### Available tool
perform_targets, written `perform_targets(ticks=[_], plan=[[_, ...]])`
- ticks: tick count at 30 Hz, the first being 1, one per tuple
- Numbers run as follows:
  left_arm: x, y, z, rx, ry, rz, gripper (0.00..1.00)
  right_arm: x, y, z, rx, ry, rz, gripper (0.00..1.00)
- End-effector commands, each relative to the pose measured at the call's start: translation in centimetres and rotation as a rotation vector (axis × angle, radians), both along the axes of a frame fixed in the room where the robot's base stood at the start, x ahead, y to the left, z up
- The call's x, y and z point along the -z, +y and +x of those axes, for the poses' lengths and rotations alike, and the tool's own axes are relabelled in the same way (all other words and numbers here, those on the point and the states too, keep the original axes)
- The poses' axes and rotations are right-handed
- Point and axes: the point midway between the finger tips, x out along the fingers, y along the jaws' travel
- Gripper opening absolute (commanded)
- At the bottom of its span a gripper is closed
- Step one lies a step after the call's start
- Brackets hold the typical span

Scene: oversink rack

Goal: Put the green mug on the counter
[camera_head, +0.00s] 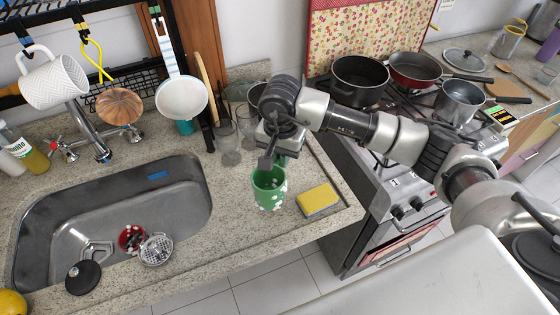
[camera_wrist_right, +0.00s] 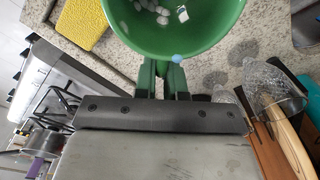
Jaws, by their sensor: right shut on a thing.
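The green mug (camera_head: 270,190) with white spots is upright at the counter (camera_head: 232,222), between the sink and the yellow sponge. My right gripper (camera_head: 268,165) is shut on the mug's near-wall side, reaching down from above. In the right wrist view the open mug (camera_wrist_right: 180,45) fills the top, with whitish spots inside it. The gripper's fingers (camera_wrist_right: 163,80) meet the mug's side there. I cannot tell whether the mug's base touches the counter or hangs just above it. My left gripper is not in view.
The yellow sponge (camera_head: 318,199) lies close right of the mug. Clear glasses (camera_head: 228,140) stand behind it. The sink (camera_head: 120,215) is at left and the stove (camera_head: 395,180) with pans at right. Bare counter lies in front of the mug.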

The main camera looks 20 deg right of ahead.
Motion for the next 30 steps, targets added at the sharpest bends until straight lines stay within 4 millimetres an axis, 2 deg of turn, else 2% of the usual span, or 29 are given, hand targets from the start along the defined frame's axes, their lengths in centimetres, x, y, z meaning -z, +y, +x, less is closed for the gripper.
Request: perform_targets(ticks=[4,11,23,24,29,30], plan=[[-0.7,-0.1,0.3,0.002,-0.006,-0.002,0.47,0.9,0.2,0.3,0.000,0.003,0.000,0.00],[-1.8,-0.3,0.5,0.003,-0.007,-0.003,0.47,3.9,0.2,0.2,-0.001,0.002,0.001,0.00],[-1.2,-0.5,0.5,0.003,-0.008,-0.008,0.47,4.6,0.1,0.3,-0.001,-0.001,0.000,0.00],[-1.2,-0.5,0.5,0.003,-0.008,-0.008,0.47,4.6,0.1,0.2,-0.001,-0.001,-0.001,0.12],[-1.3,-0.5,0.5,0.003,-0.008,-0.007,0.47,4.5,0.1,0.2,-0.001,-0.001,-0.001,0.36],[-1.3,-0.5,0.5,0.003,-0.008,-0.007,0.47,4.5,0.1,0.2,-0.001,-0.001,-0.001,0.36]])
